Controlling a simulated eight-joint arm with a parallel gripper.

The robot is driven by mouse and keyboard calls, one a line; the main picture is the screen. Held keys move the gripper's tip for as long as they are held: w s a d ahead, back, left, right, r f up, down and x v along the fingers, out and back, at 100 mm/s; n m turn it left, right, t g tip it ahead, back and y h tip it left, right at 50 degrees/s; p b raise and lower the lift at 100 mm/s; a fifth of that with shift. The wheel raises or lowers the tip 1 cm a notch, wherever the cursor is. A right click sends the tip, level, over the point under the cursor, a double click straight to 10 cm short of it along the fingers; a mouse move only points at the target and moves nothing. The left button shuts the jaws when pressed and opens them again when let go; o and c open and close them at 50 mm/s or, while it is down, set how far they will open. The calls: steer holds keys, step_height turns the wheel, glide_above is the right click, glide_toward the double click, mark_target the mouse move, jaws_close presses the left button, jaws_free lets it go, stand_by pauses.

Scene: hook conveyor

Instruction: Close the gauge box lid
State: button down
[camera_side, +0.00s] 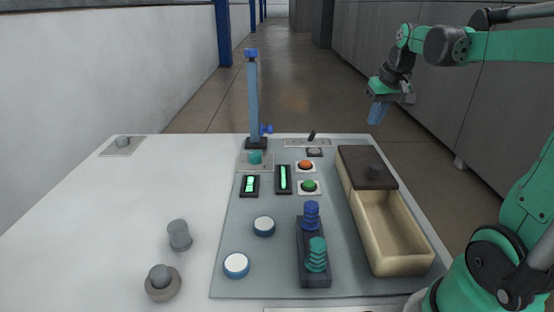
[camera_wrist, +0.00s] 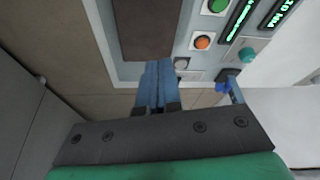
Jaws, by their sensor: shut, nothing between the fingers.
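The gauge box (camera_side: 393,232) is a long beige box at the right side of the grey panel. Its dark brown lid (camera_side: 358,160) covers only the far part, and the near part is open and looks empty. In the wrist view the brown lid (camera_wrist: 148,28) shows at the top, beyond the fingers. My gripper (camera_side: 376,118) is raised beyond the far end of the box, apart from it. Its blue fingers (camera_wrist: 157,72) are shut together with nothing between them.
A blue post (camera_side: 254,100) stands at the panel's back. Orange (camera_side: 304,166) and green (camera_side: 309,187) buttons and lit displays lie left of the box. A dark rack (camera_side: 313,265) with blue and teal ribbed pieces stands beside the open part. Grey knobbed pieces (camera_side: 179,235) sit on the white table.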

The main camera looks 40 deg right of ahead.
glide_above(364, 168)
steer(key=w+d, duration=0.1)
steer(key=w, duration=0.1)
step_height(364, 168, down, 9)
steer(key=shift+r, duration=0.2)
steer(key=shift+f, duration=0.35)
steer(key=shift+s+a+r, duration=0.1)
steer(key=shift+s+a, duration=0.4)
steer(key=shift+s, duration=0.35)
steer(key=shift+s+a, duration=0.45)
steer(key=shift+s, duration=0.4)
steer(key=s+a, duration=0.9)
steer(key=shift+s+a, duration=0.3)
steer(key=shift+s, duration=0.05)
steer(key=shift+w, duration=0.1)
